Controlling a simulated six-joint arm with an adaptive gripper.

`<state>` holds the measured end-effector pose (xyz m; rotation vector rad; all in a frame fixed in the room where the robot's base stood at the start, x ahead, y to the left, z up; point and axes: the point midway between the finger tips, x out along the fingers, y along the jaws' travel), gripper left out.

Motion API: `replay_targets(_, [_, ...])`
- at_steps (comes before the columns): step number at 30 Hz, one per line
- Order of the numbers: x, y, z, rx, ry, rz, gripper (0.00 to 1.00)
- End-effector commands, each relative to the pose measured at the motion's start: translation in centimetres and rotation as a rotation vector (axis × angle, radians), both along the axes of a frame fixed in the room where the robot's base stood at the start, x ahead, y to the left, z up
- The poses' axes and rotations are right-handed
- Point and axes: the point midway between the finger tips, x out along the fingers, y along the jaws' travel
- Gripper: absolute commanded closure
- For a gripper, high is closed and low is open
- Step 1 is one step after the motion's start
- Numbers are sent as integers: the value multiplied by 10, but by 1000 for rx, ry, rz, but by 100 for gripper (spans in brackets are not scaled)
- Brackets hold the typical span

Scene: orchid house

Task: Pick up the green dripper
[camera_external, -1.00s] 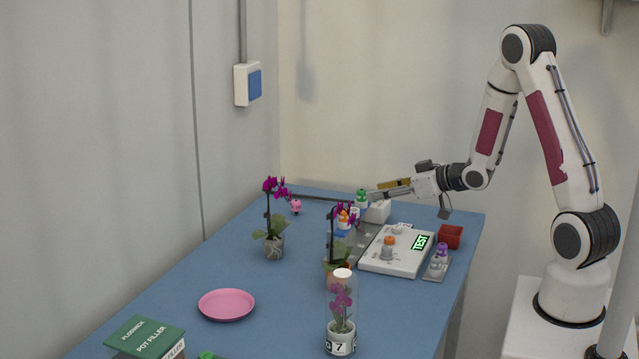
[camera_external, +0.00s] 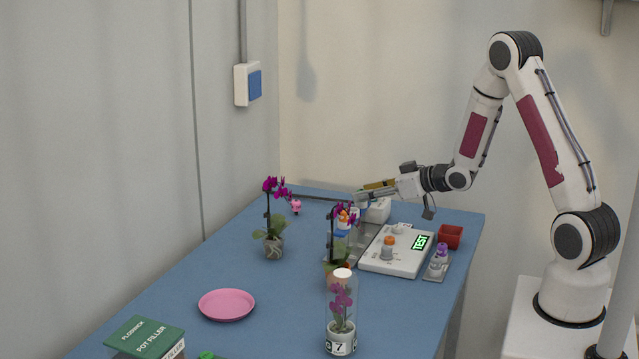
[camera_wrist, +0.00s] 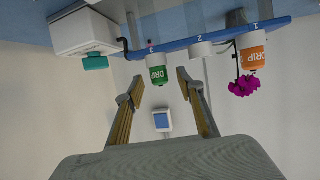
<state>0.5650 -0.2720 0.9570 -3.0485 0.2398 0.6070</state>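The green dripper (camera_wrist: 158,73) is a small white piece with a green band marked DRIP. My gripper (camera_wrist: 160,77) is open, with one fingertip on each side of the green dripper and a gap to both. In the external view my gripper (camera_external: 366,192) is low over the far end of the table, level with the rail, and it hides most of the green dripper.
An orange dripper (camera_wrist: 252,52) sits farther along the rail, with a magenta flower (camera_wrist: 242,84) close by. A white box (camera_wrist: 82,33) stands at the rail's other side. A TEST device (camera_external: 398,252), potted orchid (camera_external: 273,244) and pink plate (camera_external: 227,304) occupy the table (camera_external: 190,268).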

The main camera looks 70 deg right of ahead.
Motion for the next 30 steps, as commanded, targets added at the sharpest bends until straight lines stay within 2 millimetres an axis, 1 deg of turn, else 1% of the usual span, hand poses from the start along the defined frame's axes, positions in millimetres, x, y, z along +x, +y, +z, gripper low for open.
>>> replay_targets(3, [12,-1,-5,1,1,1,62])
replay_targets(8, [19,-3,-8,0,2,0,62])
replay_targets(23, [20,-3,-8,0,1,0,62])
replay_targets(24, [20,-3,-8,0,1,0,65])
replay_targets(26, [20,-3,-8,0,1,0,80])
replay_targets(27, [20,-3,-8,0,1,0,91])
replay_targets(28, [20,-3,-8,0,1,0,94])
replay_targets(30, [20,-3,-8,0,1,0,94])
